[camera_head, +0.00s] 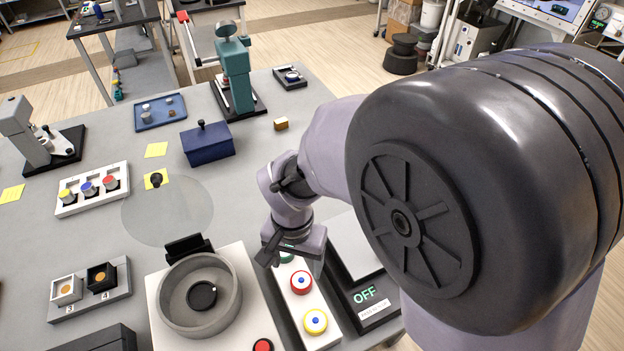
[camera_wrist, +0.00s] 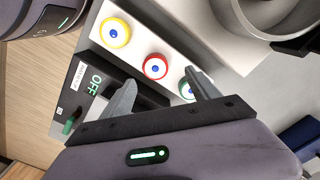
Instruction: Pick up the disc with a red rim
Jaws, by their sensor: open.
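The disc with a red rim (camera_head: 301,283) has a white top and a blue centre. It sits in the middle of a white rack (camera_head: 295,310), between a yellow-rimmed disc (camera_head: 316,321) and a green-rimmed disc (camera_head: 286,258). In the wrist view the red-rimmed disc (camera_wrist: 155,66) shows just ahead of the fingertips. My gripper (camera_wrist: 160,78) is open and empty, its two fingers apart. One finger partly covers the green-rimmed disc (camera_wrist: 186,90). In the head view my gripper (camera_head: 278,256) hangs over the green-rimmed end of the rack, and its fingertips are hard to make out.
A grey round bowl (camera_head: 228,275) on a white base stands left of the rack. A dark device marked OFF (camera_head: 365,297) stands close on its right. A blue box (camera_head: 208,146) and a white tray of small capped pots (camera_head: 75,204) stand farther back.

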